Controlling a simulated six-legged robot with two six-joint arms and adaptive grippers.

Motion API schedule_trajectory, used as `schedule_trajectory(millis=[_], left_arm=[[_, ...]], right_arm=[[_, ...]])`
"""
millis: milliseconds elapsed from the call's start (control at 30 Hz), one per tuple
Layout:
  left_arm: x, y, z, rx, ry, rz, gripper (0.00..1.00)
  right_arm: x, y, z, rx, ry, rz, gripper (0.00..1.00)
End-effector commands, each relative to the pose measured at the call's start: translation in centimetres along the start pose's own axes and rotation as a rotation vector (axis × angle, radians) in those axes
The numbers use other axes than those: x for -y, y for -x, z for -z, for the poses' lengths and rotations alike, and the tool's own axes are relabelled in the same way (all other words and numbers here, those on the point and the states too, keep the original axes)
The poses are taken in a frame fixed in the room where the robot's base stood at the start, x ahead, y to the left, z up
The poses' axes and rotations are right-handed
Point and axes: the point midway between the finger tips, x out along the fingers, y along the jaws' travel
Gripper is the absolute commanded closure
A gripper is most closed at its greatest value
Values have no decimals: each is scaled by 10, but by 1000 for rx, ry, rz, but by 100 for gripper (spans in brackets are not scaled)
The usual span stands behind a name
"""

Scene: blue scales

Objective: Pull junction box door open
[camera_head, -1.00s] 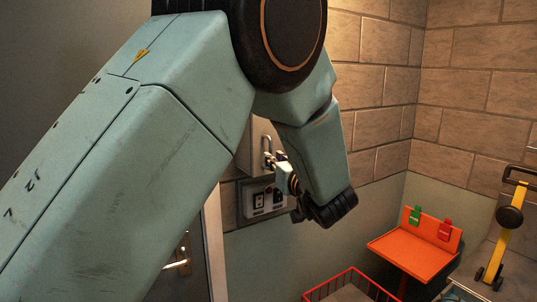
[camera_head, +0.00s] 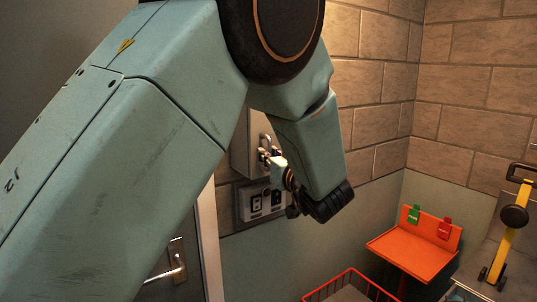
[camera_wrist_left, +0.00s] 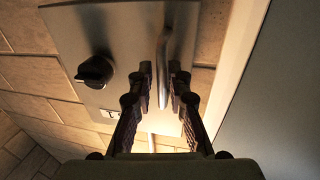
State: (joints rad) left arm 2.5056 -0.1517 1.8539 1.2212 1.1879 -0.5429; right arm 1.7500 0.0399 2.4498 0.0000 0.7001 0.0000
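The junction box (camera_head: 241,147) is a grey box on the wall, partly hidden behind my left arm in the head view. In the left wrist view its metal door (camera_wrist_left: 125,35) shows a black knob (camera_wrist_left: 95,71) and a long bar handle (camera_wrist_left: 163,62). The handle (camera_head: 265,139) also shows in the head view. The door looks shut. My left gripper (camera_head: 268,155) is at the handle. In the left wrist view its fingers (camera_wrist_left: 160,72) are apart, one on each side of the bar, with gaps visible. My right gripper is not in view.
A switch panel (camera_head: 254,203) is on the wall below the box. A door with a lever handle (camera_head: 178,266) stands at lower left. An orange shelf (camera_head: 410,252), a red wire basket (camera_head: 345,277) and a yellow tool (camera_head: 506,245) are at right.

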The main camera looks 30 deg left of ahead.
Motion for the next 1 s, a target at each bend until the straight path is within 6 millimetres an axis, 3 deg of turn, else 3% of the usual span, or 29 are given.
schedule_trajectory(millis=[333,533,1000], left_arm=[[0,2,0,0,0,1,82],[0,2,0,0,0,0,99],[0,0,0,0,0,1,100]], right_arm=[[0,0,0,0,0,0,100],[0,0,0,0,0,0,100],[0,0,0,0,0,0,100]])
